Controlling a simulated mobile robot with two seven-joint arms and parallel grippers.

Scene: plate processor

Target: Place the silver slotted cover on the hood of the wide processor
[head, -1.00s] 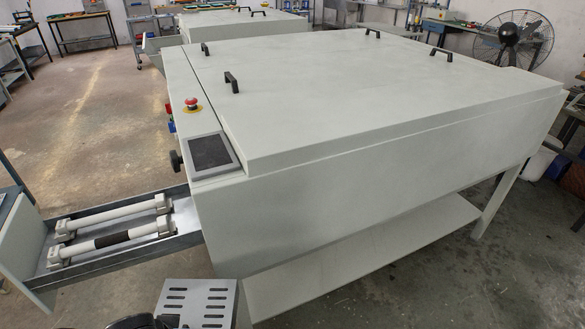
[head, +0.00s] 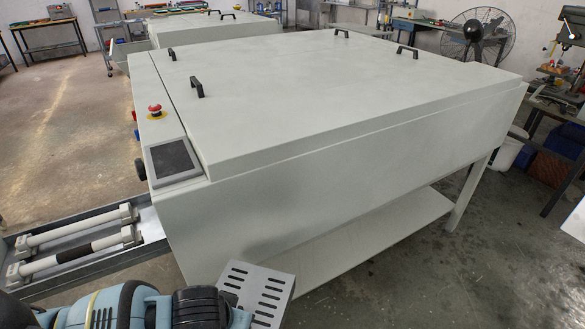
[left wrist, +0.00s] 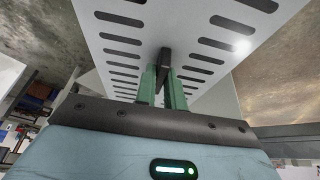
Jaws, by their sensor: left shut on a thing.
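The silver slotted cover (head: 258,292) is at the bottom of the head view, tilted, in front of the machine. In the left wrist view, my left gripper (left wrist: 164,82) is shut on the black handle (left wrist: 164,62) of the cover (left wrist: 165,25), which extends beyond the fingers. In the head view my left arm hides the fingers and handle. The wide processor (head: 235,220) is the large white machine. Its broad, flat hood (head: 330,95) is down and bears several black handles. The cover is apart from the hood, lower and nearer to me. My right gripper is not in view.
A metal tray with white rollers (head: 75,253) juts out at the processor's left. A red stop button (head: 155,110) and dark panel (head: 172,160) sit at its left edge. A fan (head: 480,35) stands behind. The hood's top is clear.

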